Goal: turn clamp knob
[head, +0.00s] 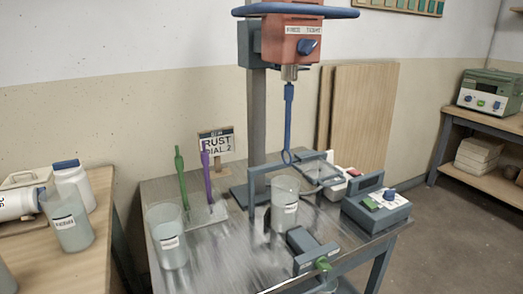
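A mixer stands on the metal table, with an orange head (289,38) on a grey upright column. A blue knob (307,46) is on the front of the head, below a label reading FREE and TIGHT. The knob's exact setting is too small to read. A blue stirring rod (289,115) hangs from the chuck under the head, above a clear bucket (285,205). At the table's front edge is a grey bracket (308,245) with a green knob-like part (322,264). Neither of my grippers is in view.
A clear bucket (167,235) and a stand with green and purple rods (205,212) are at the table's left. A control box (378,209) with a blue knob is at right. A sign (216,142) stands behind. A wooden bench (84,247) holds more containers at far left.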

